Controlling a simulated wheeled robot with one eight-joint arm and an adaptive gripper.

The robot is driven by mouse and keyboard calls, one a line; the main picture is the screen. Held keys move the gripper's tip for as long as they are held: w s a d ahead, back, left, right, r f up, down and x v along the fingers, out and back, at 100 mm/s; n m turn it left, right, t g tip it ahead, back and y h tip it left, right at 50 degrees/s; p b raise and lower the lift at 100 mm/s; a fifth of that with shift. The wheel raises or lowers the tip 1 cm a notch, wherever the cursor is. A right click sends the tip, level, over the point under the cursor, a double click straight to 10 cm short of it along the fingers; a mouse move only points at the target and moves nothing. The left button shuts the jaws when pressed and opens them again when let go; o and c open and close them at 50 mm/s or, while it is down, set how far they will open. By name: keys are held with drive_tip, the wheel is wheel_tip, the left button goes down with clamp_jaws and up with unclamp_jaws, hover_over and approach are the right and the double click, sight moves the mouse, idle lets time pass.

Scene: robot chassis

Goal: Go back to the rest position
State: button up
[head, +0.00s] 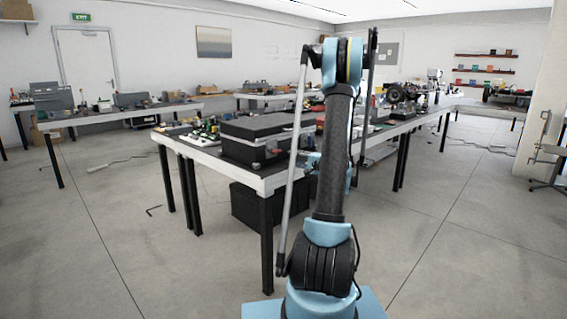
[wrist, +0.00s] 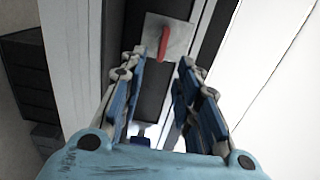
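My gripper (wrist: 162,65) is in the wrist view, its two blue-and-grey fingers apart with a gap between the tips. Nothing is between the fingers. Beyond the tips, a red elongated object (wrist: 164,44) lies on a light square plate (wrist: 181,38) over a dark surface. I cannot tell how far below the fingers they are. In the head view my arm rises in the middle, and its end is mostly hidden behind the upright link.
A workbench (head: 263,181) stands ahead, bearing a black case (head: 255,137) and small parts. Another bench (head: 92,117) is at the left. A white pillar (head: 541,100) and a chair (head: 547,160) are at the right.

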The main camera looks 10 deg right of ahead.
drive_tip(key=s+a+n+g+h, duration=0.1)
drive_tip(key=s+a+n+g, duration=0.25)
drive_tip(key=s+a, duration=0.5)
drive_tip(key=s+a+n+g+h, duration=0.2)
drive_tip(key=s+a+n+g, duration=0.3)
drive_tip(key=s, duration=0.7)
drive_tip(key=s+d+f+n+g+h, duration=0.1)
drive_tip(key=s+d+f+h, duration=0.1)
drive_tip(key=s, duration=0.7)
drive_tip(key=s+d+f+g+h, duration=0.1)
drive_tip(key=s+d+f+h, duration=0.1)
drive_tip(key=s, duration=0.6)
drive_tip(key=s+d+f+n+g+h, duration=0.1)
drive_tip(key=s+d+f+h, duration=0.1)
drive_tip(key=s+f, duration=0.3)
drive_tip(key=s+h, duration=0.1)
drive_tip(key=s, duration=0.3)
drive_tip(key=shift+s+n+g, duration=0.35)
drive_tip(key=shift+w+f, duration=0.15)
drive_tip(key=shift+w, duration=0.3)
